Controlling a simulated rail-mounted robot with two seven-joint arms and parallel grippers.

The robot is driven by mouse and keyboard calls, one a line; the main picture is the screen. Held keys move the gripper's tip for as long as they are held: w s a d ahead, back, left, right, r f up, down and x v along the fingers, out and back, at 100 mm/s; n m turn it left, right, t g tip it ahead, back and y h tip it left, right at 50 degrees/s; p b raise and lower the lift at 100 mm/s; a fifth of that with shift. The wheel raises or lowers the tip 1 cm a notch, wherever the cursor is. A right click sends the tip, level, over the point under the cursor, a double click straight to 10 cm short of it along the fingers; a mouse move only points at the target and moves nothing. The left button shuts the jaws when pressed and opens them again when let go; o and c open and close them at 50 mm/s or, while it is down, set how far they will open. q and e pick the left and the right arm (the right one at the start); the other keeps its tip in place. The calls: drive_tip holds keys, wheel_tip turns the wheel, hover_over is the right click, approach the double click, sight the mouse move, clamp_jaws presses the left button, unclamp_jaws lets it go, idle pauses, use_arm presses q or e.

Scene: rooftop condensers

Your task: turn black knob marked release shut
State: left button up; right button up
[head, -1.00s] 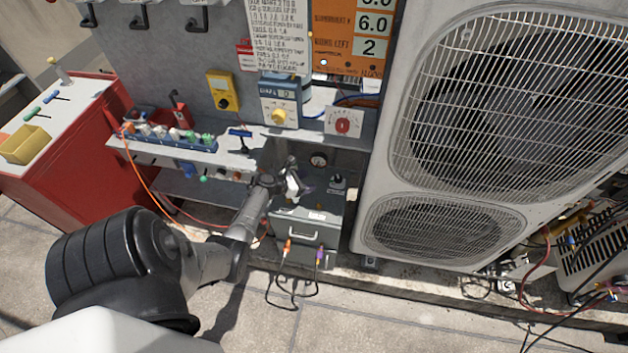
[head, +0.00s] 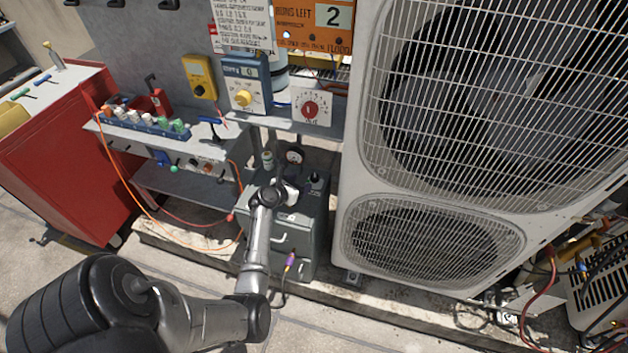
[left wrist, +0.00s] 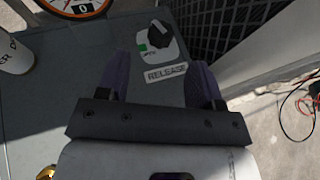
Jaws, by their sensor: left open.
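The black knob (left wrist: 159,35) sits on a pale round plate with a green mark, on top of a grey box. The label "RELEASE" (left wrist: 166,73) lies below it in the left wrist view. In the head view the knob (head: 315,180) stands at the right of the grey box's top (head: 310,213). My left gripper (left wrist: 160,66) is open and empty. Its two dark fingers are either side of the label, and the knob is beyond the fingertips, apart from them. In the head view the left gripper (head: 287,191) is just left of the knob. My right gripper is not in view.
A round gauge (head: 295,155) and a pale cylinder (head: 267,160) stand behind the gripper on the box. A large condenser (head: 358,235) rises close on the right. A shelf with a red-knob panel (head: 311,108) overhangs behind. Open paving lies in front.

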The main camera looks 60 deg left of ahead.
sight(314, 177)
use_arm(q)
drive_tip(key=b+x, duration=0.2)
drive_tip(key=x, duration=0.5)
drive_tip(key=shift+w+d+f+b, duration=0.1)
drive_tip(key=shift+b, duration=0.3)
drive_tip(key=shift+w+f+b, duration=0.2)
drive_tip(key=shift+w+b, duration=0.1)
drive_tip(key=shift+w, duration=0.45)
drive_tip(key=shift+a, duration=0.25)
drive_tip(key=c, duration=0.9)
drive_tip(key=shift+m+h, duration=1.1)
drive_tip(key=shift+h, duration=0.1)
drive_tip(key=shift+m+t+h, duration=0.3)
drive_tip(key=shift+m+h, duration=0.8)
drive_tip(key=shift+h, duration=0.3)
drive_tip(key=o, duration=0.9)
